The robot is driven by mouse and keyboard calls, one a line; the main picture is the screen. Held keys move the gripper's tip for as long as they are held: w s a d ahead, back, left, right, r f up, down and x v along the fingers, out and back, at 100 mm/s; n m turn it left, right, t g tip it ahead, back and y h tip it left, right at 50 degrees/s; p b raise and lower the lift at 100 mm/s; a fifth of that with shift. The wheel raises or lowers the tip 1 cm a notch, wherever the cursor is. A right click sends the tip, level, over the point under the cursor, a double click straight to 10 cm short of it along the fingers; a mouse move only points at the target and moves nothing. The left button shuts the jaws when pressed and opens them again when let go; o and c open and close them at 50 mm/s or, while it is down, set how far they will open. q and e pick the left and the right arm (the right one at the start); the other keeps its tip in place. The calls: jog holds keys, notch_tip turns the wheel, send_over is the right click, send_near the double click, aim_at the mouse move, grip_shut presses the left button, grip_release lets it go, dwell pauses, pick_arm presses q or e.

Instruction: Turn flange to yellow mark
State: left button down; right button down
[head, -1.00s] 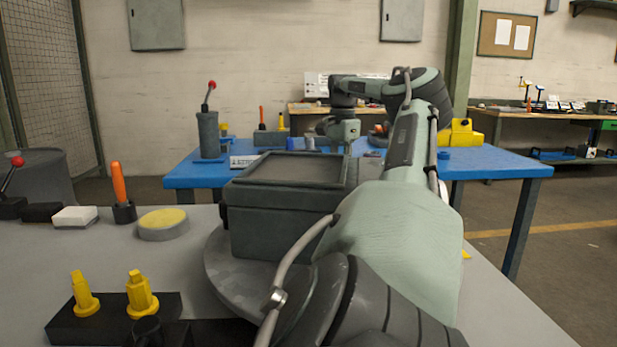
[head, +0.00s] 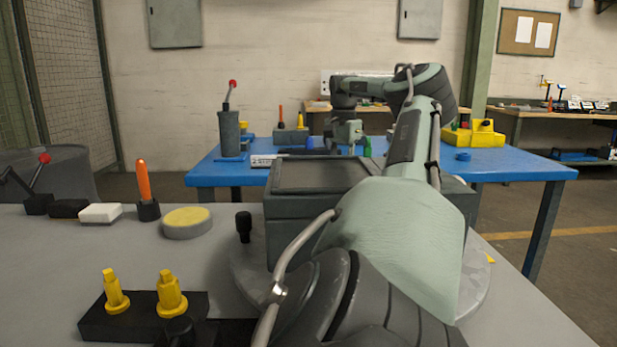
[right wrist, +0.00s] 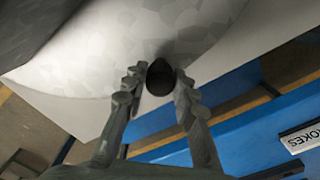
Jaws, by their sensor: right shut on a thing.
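The flange is a grey round disc (head: 250,275) on the bench, with a dark grey box (head: 290,220) on top. A small yellow mark (head: 490,258) shows at the disc's right edge. A black peg (head: 244,226) stands at its left edge. My right arm reaches over the box, and my right gripper (head: 345,135) points down behind it; its fingertips are hidden there. In the right wrist view, my right gripper (right wrist: 158,88) is shut on a dark round handle (right wrist: 160,76) beside the disc's pale rim. My left gripper is not in view.
On the bench's left are a yellow-topped puck (head: 187,220), an orange-handled tool (head: 144,185), a white block (head: 100,213) and a black holder (head: 130,320) with yellow fittings (head: 171,293). A blue table (head: 510,168) stands behind. The bench front right is clear.

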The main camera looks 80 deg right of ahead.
jog(key=c, duration=1.2)
grip_release()
notch_tip(320, 180, up, 12)
